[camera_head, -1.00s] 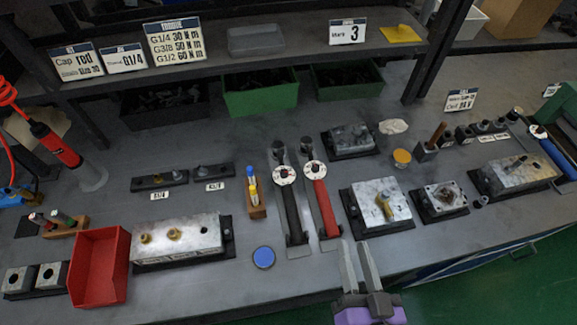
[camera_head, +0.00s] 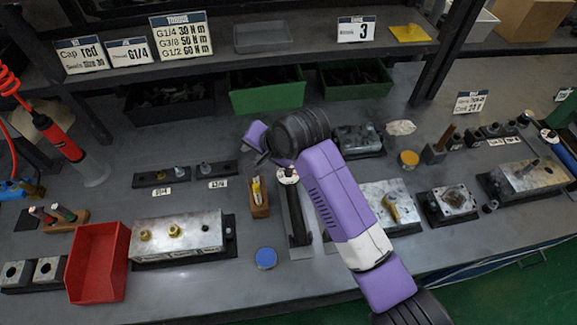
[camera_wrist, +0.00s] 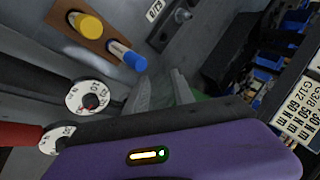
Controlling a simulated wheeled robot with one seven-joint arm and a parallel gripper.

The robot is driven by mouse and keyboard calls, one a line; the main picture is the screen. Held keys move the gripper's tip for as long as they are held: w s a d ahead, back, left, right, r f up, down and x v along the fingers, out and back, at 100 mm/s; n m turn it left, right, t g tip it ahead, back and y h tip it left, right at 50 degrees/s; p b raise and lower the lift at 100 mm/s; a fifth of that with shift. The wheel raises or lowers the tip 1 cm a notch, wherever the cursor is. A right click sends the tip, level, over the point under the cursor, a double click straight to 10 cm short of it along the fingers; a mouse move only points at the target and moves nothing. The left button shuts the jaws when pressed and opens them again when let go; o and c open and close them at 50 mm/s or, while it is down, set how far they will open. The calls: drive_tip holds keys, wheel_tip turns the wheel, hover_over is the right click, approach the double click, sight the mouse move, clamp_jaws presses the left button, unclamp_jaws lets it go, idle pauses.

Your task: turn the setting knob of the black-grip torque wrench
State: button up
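The black-grip torque wrench (camera_head: 298,217) lies on the bench, its grip toward the front edge. Its white dial (camera_head: 288,176) shows just below my arm in the head view. In the wrist view its dial with a small red-and-dark setting knob (camera_wrist: 90,101) is left of my fingers. My gripper (camera_wrist: 161,90) has its two grey fingers apart with nothing between them, and it does not touch the knob. The red-grip wrench (camera_wrist: 20,133) shows with its dial at the wrist view's lower left; my arm hides most of it in the head view.
A wooden holder (camera_head: 259,208) with yellow and blue markers stands left of the wrench, close to my gripper in the wrist view. A block with a brass valve (camera_head: 391,208) is right of my arm.

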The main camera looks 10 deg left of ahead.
sight(289, 171)
drive_tip(key=d+r+m+g+h, duration=0.1)
drive_tip(key=d, duration=0.1)
drive_tip(key=d+r+m+g+h, duration=0.1)
drive_tip(key=d+g+h, duration=0.1)
drive_tip(key=d, duration=0.1)
drive_tip(key=s+d+r+m+g+h, duration=0.1)
drive_tip(key=d+r+m+h, duration=0.1)
drive_tip(key=shift+d+g, duration=0.3)
drive_tip(key=shift+s+d+r+m+h, duration=0.1)
drive_tip(key=shift+s+d+m+h, duration=0.05)
drive_tip(key=shift+d+m+h, duration=0.3)
drive_tip(key=shift+f, duration=0.25)
drive_tip(key=shift+s+f, duration=0.1)
drive_tip(key=shift+f, duration=3.45)
clamp_jaws()
